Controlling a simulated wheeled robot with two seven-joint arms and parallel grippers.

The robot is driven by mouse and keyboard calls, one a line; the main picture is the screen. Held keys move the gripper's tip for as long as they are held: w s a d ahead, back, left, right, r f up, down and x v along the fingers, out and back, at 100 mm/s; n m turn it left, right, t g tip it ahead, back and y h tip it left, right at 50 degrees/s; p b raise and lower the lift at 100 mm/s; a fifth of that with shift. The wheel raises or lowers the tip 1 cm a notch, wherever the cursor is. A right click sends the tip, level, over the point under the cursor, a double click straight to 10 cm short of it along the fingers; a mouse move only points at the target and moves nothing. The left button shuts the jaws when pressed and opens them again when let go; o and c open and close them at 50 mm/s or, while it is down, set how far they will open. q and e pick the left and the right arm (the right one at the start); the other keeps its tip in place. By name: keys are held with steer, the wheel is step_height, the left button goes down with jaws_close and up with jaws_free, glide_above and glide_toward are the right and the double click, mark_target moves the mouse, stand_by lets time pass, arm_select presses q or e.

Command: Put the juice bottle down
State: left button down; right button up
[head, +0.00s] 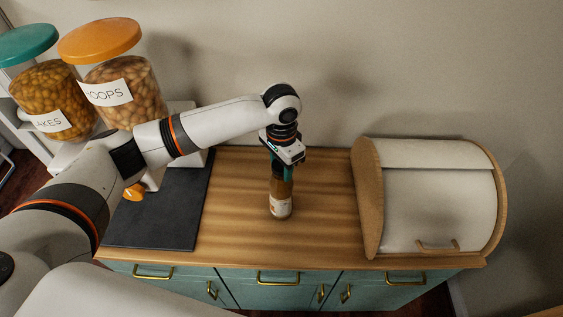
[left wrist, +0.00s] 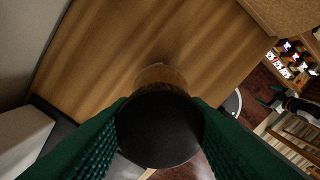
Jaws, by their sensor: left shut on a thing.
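The juice bottle (head: 281,200) is upright at the middle of the wooden counter top, with a brown body and a white label low down. My left gripper (head: 282,170) points down from above and is shut around the bottle's upper part. In the left wrist view, the bottle's dark round cap (left wrist: 158,125) sits between the two green fingers of the gripper (left wrist: 160,130). The bottle's base is on or very close to the wood; I cannot tell if it touches. My right gripper is not in view.
A dark mat (head: 160,215) lies on the counter's left part, below two cereal dispensers (head: 128,90). A bread box (head: 440,210) with a white lid stands at the right.

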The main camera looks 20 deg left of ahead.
arm_select(q)
steer(key=c, duration=1.1)
jaws_free()
steer(key=shift+o, duration=1.3)
steer(key=shift+r, duration=0.1)
